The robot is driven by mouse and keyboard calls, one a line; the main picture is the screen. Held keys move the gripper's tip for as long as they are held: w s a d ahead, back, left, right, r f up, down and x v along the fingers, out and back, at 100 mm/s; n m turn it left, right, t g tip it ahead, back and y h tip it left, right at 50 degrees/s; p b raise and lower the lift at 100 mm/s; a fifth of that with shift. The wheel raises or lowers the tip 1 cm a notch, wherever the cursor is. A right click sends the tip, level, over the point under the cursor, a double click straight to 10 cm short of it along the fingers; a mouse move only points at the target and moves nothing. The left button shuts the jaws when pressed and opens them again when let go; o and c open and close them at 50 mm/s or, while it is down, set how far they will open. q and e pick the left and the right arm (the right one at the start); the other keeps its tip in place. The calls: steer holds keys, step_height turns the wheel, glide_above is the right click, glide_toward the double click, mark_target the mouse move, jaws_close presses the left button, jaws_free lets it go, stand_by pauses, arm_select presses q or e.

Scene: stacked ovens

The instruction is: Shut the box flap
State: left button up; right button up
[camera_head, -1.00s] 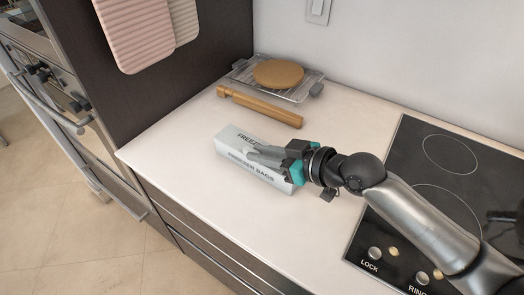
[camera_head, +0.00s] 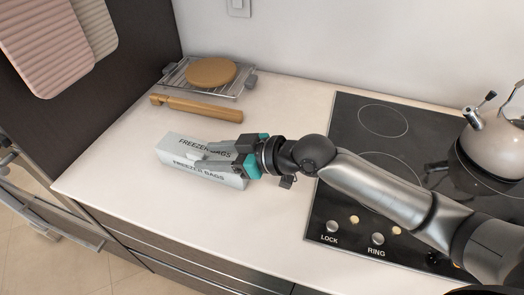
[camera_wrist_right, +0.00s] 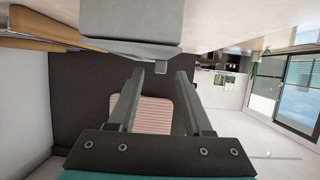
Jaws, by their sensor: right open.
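A long grey-white freezer bags box (camera_head: 215,178) lies on the counter, with lettering on its front and top. Its flap (camera_head: 197,145) lies along the top; I cannot tell whether it is fully down. My right gripper (camera_head: 203,158) reaches in from the right, with its open fingers over the box's right half, hiding part of the top. I cannot tell whether they touch it. In the right wrist view, the open fingers (camera_wrist_right: 157,90) have nothing between them, and the box (camera_wrist_right: 130,18) shows at the top edge. My left gripper is not in view.
The cooktop (camera_head: 350,140) with a kettle (camera_head: 495,145) is at right. The counter in front of the box is clear.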

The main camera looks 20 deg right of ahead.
steer(key=v, duration=1.3)
steer(key=shift+p, duration=0.35)
steer(key=shift+s+d+r, duration=0.1)
steer(key=shift+r, duration=0.05)
